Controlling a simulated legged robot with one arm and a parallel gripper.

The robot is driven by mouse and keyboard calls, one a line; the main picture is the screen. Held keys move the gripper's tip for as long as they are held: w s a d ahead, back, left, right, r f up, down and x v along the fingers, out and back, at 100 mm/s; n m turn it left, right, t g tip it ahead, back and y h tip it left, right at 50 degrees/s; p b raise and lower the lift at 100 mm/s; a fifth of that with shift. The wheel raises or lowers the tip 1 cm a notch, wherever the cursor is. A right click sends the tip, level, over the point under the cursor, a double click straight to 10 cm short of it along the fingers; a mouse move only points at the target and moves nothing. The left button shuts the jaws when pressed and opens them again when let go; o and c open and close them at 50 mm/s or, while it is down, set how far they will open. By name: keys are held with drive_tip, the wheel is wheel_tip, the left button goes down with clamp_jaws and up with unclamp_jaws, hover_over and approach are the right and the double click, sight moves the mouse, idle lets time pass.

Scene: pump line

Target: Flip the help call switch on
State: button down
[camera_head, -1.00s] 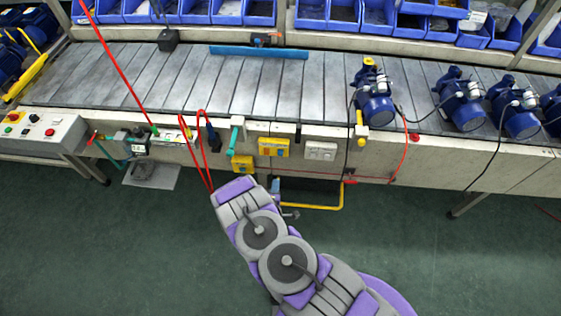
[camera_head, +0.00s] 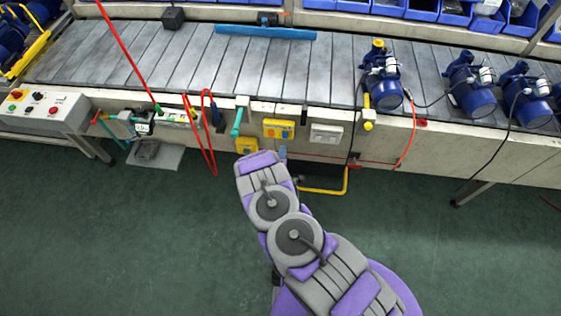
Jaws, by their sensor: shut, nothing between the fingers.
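I cannot tell for sure which fitting is the help call switch. A white switch plate (camera_head: 326,134) sits just right of the upper yellow box. The position of any lever or rocker on them is too small to read. My arm reaches up from the bottom, its far end overlapping the view just below the lower yellow box.
A grey control box (camera_head: 45,110) with red and other buttons stands at the left. Red cables (camera_head: 209,140) hang near the yellow boxes. A yellow bar (camera_head: 325,191) juts out under the bench. Blue pumps (camera_head: 384,82) stand on the conveyor.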

sight(285, 138)
drive_tip(key=shift+w+f+b, duration=0.2)
drive_tip(key=shift+w, duration=0.7)
drive_tip(key=shift+w+f+b, duration=0.15)
drive_tip(key=shift+w+f, duration=0.05)
drive_tip(key=shift+w, duration=0.7)
drive_tip(key=shift+w+f+b, duration=0.2)
drive_tip(key=shift+w, duration=0.7)
drive_tip(key=shift+s, duration=0.15)
